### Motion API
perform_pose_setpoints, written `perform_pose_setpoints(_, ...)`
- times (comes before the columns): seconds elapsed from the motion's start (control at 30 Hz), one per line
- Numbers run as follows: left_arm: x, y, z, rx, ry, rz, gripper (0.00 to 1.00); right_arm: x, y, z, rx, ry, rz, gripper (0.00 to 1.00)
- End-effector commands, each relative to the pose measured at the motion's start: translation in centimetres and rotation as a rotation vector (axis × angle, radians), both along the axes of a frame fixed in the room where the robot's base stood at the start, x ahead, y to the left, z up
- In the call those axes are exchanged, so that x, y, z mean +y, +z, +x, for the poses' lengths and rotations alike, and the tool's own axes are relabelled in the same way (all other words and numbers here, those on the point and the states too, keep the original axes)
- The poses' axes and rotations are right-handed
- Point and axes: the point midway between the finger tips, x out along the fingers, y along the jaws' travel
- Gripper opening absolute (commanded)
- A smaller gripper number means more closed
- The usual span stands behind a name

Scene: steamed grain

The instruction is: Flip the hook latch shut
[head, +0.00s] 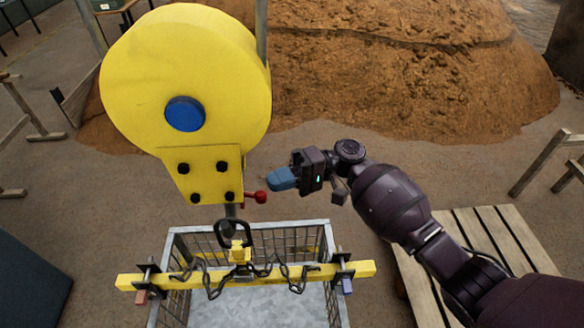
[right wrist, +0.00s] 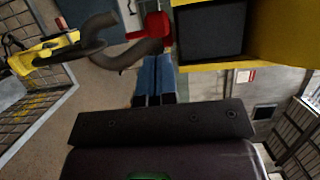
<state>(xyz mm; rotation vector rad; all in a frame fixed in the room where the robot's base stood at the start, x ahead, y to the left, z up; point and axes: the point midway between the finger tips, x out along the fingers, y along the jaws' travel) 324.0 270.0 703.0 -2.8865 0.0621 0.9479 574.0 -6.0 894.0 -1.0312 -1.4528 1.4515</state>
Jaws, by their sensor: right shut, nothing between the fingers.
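The red latch (head: 255,196) sticks out to the right at the hook, just under the yellow hoist block (head: 190,80). It also shows red in the right wrist view (right wrist: 155,25), above a grey curved hook (right wrist: 136,54). In the head view the hook (head: 230,210) is mostly hidden behind the block's plate and the dark ring (head: 233,233). My right gripper (head: 282,179) is shut and empty, its blue fingertips just right of and slightly above the latch. In the right wrist view the fingertips (right wrist: 154,78) are close below the latch; contact cannot be told. My left gripper is out of view.
A yellow spreader bar (head: 200,278) with chains lies across a wire-mesh crate (head: 322,240) below the hook. A wooden pallet (head: 490,235) lies at the right, under my right arm. A large brown grain heap (head: 400,70) fills the back. Bare floor lies between.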

Motion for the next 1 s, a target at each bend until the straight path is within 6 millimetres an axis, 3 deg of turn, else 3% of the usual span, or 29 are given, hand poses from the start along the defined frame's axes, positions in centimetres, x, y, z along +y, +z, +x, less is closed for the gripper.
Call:
perform_pose_setpoints(0.2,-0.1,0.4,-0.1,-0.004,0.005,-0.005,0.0,0.6,0.1,-1.3,-0.001,0.001,0.0,0.0)
perform_pose_setpoints(0.67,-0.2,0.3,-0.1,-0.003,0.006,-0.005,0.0,0.7,0.0,-1.5,0.0,-0.004,0.0,0.0)
perform_pose_setpoints(1.0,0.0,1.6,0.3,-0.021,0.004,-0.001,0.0,0.7,0.4,-2.7,-0.003,-0.108,0.001,0.0)
